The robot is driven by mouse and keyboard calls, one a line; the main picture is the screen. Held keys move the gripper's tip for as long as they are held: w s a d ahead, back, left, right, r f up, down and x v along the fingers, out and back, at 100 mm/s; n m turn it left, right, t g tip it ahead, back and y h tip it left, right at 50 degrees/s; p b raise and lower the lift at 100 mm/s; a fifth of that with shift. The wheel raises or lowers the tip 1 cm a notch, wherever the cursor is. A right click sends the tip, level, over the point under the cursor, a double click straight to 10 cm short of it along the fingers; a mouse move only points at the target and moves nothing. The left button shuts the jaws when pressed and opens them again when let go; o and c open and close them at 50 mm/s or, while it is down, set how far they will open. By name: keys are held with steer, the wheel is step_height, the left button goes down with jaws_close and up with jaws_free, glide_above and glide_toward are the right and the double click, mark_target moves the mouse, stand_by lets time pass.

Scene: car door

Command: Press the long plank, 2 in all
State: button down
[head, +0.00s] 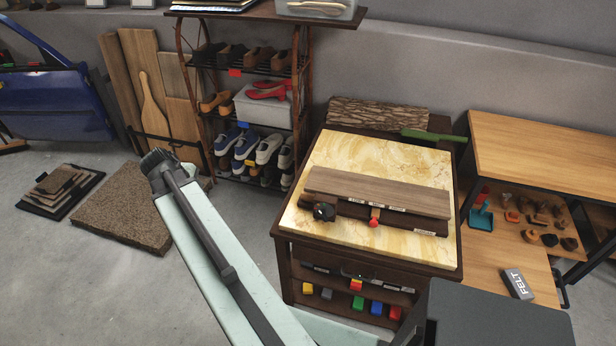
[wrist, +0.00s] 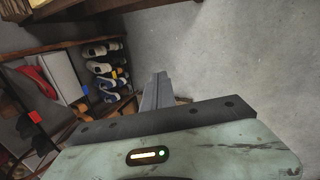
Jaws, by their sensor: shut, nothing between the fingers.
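A long brown wooden plank (head: 378,191) lies across the yellow marbled top of a dark cabinet (head: 400,162) in the head view. It rests on or just behind a darker strip (head: 415,226) with small white labels. A red knob (head: 374,223) and a black round piece (head: 323,212) sit at the strip's front edge. My gripper (wrist: 160,80) shows in the wrist view, with its grey fingers together and empty. It points over the grey floor, beside the shoe rack and away from the plank. The plank is not in the wrist view.
A shoe rack (head: 235,120) stands left of the cabinet and also shows in the wrist view (wrist: 60,49). A bark-covered log (head: 377,114) and a green-handled tool (head: 433,135) lie behind the marbled top. A wooden table (head: 545,150) stands at right. Floor at left is partly clear.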

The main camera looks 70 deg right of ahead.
steer(key=s+d+r+n+g+h, duration=0.1)
steer(key=s+d, duration=0.5)
steer(key=d, duration=0.2)
steer(key=s+d+r+g+h, duration=0.1)
steer(key=s+d, duration=0.4)
steer(key=d, duration=0.3)
step_height(320, 180, up, 3)
steer(key=n+g+h, duration=0.2)
glide_above(313, 173)
steer(key=w+a, duration=0.2)
steer(key=a, duration=0.1)
steer(key=shift+s, duration=0.1)
step_height(313, 173, down, 9)
steer(key=b, duration=0.9)
steer(key=shift+s+r, duration=0.1)
steer(key=shift+r, duration=0.05)
steer(key=shift+f+b, duration=0.35)
steer(key=shift+f, duration=0.1)
steer(key=shift+f, duration=0.15)
